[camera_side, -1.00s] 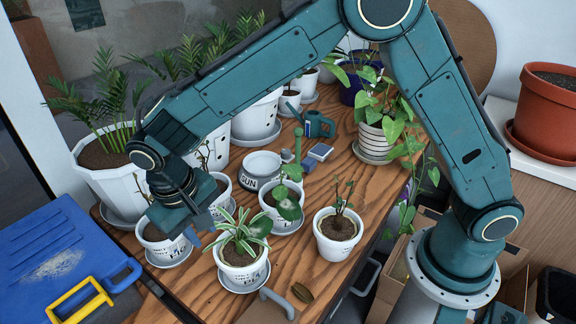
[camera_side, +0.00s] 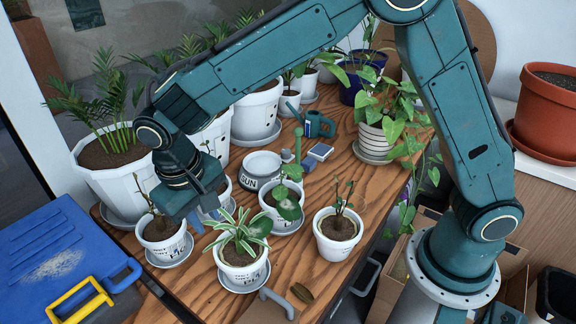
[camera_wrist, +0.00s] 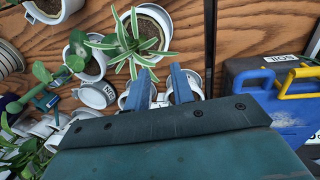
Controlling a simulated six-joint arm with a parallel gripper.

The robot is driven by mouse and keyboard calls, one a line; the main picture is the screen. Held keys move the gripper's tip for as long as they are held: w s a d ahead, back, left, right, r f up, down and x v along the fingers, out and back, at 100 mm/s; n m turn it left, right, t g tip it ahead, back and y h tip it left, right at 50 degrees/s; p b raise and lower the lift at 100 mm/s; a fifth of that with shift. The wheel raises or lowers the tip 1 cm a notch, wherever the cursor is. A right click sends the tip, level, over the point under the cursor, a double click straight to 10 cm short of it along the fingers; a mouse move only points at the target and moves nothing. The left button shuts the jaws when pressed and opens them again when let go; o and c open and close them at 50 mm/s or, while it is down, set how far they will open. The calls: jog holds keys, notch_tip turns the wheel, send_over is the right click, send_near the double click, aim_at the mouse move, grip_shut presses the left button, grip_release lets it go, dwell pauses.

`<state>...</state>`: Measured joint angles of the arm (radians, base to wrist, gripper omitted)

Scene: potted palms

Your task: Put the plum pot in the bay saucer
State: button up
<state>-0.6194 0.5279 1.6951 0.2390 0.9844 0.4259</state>
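Several small white pots stand on the wooden table; their lettering is too small to read surely, so I cannot tell which is the plum pot or the bay saucer. A pot with a dark sprig (camera_side: 333,247) stands at the front right with no saucer showing; it also shows in the wrist view (camera_wrist: 72,8). A twig pot (camera_side: 164,250) stands in a saucer (camera_side: 172,262) at the left. A spider plant pot (camera_side: 243,271) sits in a saucer beside it. My gripper (camera_side: 208,219) hangs just above these left pots; in the wrist view its blue fingers (camera_wrist: 160,85) are apart, with nothing clearly held.
Large palm pots (camera_side: 118,188) line the back. A blue case (camera_side: 60,260) lies at the left. Bare wood shows right of the middle.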

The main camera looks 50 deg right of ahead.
jog(key=s+d+r+t+y, duration=0.1)
jog(key=s+d+r, duration=0.3)
jog(key=d+r, duration=0.3)
jog(key=s+d+r+t+y, duration=0.1)
jog(key=s+d+r, duration=0.2)
jog(key=d+r, duration=0.4)
jog(key=s+d+t, duration=0.3)
jog(key=s+d, duration=0.6)
jog(key=s, duration=0.6)
jog(key=shift+d+r, duration=0.2)
jog(key=shift+r, duration=0.1)
